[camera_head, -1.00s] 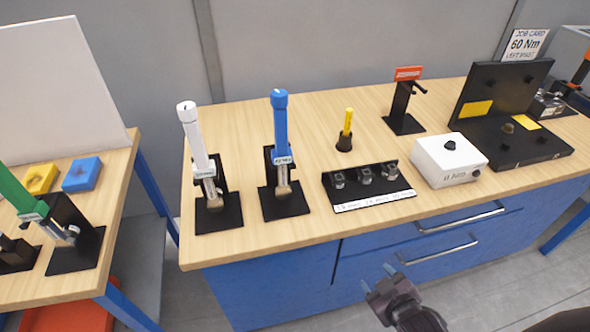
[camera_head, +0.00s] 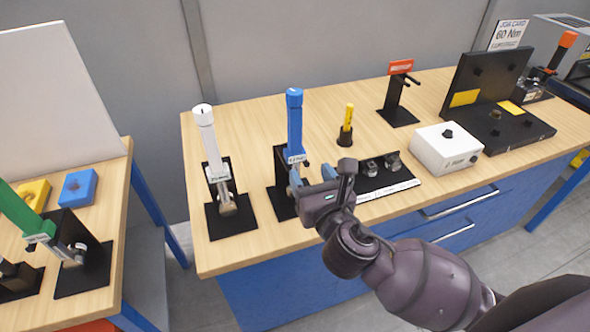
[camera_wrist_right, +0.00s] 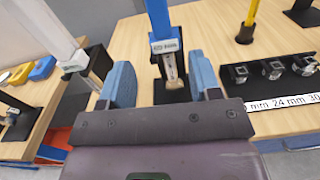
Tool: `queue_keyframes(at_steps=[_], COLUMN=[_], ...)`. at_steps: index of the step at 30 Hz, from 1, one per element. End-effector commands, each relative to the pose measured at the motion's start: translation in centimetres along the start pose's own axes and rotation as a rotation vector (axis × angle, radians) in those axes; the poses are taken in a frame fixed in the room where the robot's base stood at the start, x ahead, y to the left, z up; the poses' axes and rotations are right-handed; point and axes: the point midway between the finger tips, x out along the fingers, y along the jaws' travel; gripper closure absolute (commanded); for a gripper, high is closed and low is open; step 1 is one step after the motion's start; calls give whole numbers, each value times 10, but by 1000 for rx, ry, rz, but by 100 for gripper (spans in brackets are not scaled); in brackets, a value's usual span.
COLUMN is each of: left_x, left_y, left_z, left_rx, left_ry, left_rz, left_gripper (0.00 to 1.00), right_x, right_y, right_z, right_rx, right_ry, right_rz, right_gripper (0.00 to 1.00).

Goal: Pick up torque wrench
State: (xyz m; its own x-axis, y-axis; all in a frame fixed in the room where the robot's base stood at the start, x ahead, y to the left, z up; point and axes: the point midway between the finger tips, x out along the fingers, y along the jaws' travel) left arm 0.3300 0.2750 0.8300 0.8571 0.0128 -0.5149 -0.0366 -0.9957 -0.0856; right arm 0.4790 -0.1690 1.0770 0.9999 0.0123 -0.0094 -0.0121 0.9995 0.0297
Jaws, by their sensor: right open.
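Three torque wrenches stand in black holders: a white one (camera_head: 208,140) and a blue one (camera_head: 294,122) on the main bench, and a green one (camera_head: 26,217) on the left bench. My right gripper (camera_head: 312,180) is in front of the blue wrench's lower part. In the right wrist view my open right gripper (camera_wrist_right: 163,85) has its two blue fingers on either side of the blue wrench's metal head (camera_wrist_right: 172,68), with gaps on both sides. The jaws look empty. The white wrench (camera_wrist_right: 50,30) is left of the fingers. My left gripper is out of view.
A black socket rack (camera_head: 400,182) is just right of my gripper, partly hidden by it. A yellow tool (camera_head: 348,118) stands behind. A white box (camera_head: 445,152), a black fixture (camera_head: 490,95) and a job card reading 60 Nm (camera_head: 508,35) are farther right.

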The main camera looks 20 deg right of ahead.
Motion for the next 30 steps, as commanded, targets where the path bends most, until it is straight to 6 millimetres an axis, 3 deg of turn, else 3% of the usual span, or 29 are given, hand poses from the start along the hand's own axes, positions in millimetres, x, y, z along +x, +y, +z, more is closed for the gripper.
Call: queue_keyframes(at_steps=[10, 19, 30], left_x=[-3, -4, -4], left_y=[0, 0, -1], left_z=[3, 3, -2], left_rx=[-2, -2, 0], left_ry=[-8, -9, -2], left_rz=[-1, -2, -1], left_gripper=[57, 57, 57], right_x=[42, 63, 105], right_y=[0, 0, -2], right_z=[4, 5, 7], right_rx=[-34, -30, -30], right_ry=[-12, -11, -9], right_rz=[-1, 0, -1], right_gripper=[43, 43, 43])
